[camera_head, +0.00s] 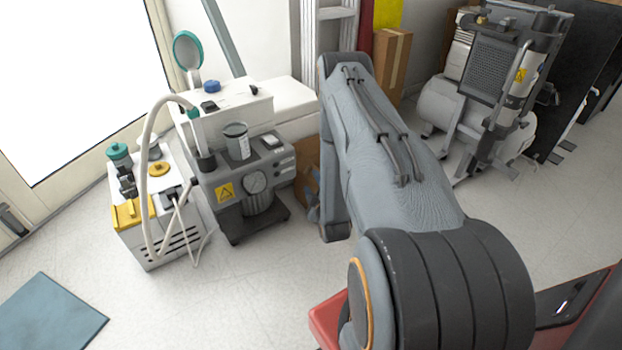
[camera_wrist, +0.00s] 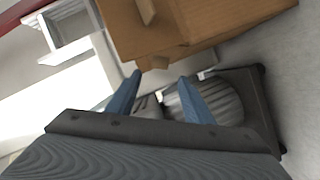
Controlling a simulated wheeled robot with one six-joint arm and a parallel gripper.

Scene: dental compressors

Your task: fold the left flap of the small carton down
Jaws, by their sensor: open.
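The brown small carton (camera_wrist: 215,22) fills the top of the wrist view, seen close up and cut off by the picture edge. A darker recess and a folded edge show on its left part; I cannot tell which piece is the left flap. In the head view only a brown strip of a carton (camera_head: 303,172) shows, mostly hidden behind my arm. My gripper (camera_wrist: 160,76) has its two blue fingers apart with nothing between them. The fingertips are just below the carton's lower edge in the picture; I cannot tell whether they touch it.
A grey compressor unit (camera_head: 226,182) with a gauge stands left of the carton, and a white unit (camera_head: 165,238) with a hose is beside it. A tall cardboard box (camera_head: 392,62) and a larger compressor (camera_head: 495,90) stand behind. The floor in front is clear around a blue mat (camera_head: 48,315).

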